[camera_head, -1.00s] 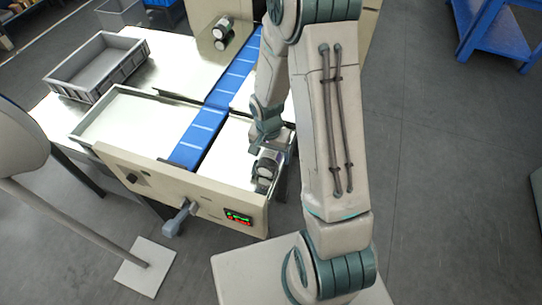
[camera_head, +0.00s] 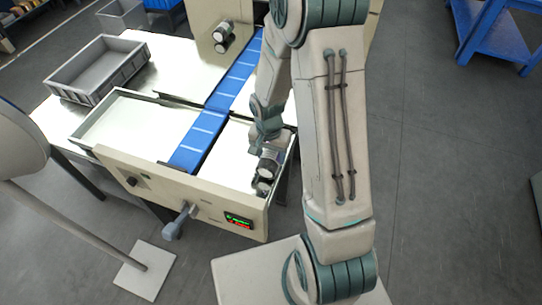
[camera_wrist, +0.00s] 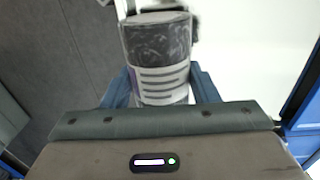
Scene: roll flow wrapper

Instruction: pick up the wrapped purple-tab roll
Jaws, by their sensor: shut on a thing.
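The roll in my grip (camera_wrist: 160,62) has a dark patterned wrap, pale bands and a purple strip at its left edge in the wrist view. My gripper (camera_wrist: 162,88) is shut on this roll, with one blue-grey finger on each side. In the head view the roll (camera_head: 270,161) shows just below my gripper (camera_head: 266,145), over the bright plate right of the blue belt. I cannot tell whether it touches the plate. A second roll (camera_head: 263,183) is close in front of it, near the machine's front panel.
The blue belt (camera_head: 207,130) runs left of my gripper. The front panel (camera_head: 190,190) rises near the rolls. More rolls (camera_head: 222,38) are at the back by the machine housing. A grey crate (camera_head: 98,68) stands at the left. The left tray (camera_head: 130,112) looks empty.

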